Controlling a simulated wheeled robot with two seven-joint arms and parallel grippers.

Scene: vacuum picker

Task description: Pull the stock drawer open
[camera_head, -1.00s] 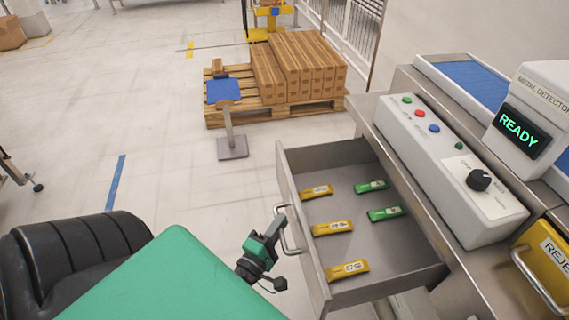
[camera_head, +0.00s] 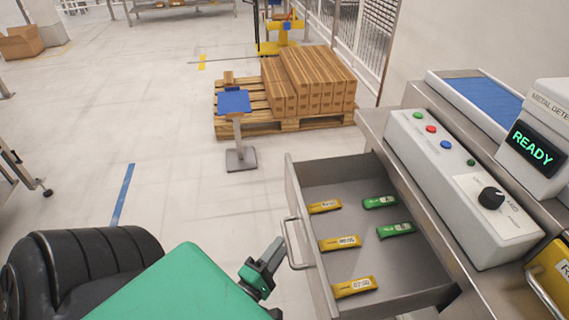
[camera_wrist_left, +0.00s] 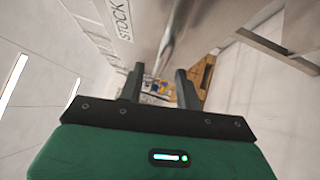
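The stock drawer (camera_head: 318,246) stands pulled out from the steel bench, with its inside in plain view. Yellow and green packets lie flat in it. Its bar handle (camera_head: 291,243) is on the front face. My left gripper (camera_head: 274,252) is just left of the handle, apart from it as far as I can tell. In the left wrist view the two fingers (camera_wrist_left: 160,88) are spread with nothing between them. The drawer front with its STOCK label (camera_wrist_left: 121,18) and a grey bar, likely the handle (camera_wrist_left: 170,38), show beyond the fingertips. My right gripper is not in view.
A control box (camera_head: 455,185) with buttons and a knob sits on the bench beside a metal detector reading READY (camera_head: 531,148). A pallet of cartons (camera_head: 310,85) and a blue-topped stand (camera_head: 236,103) are behind.

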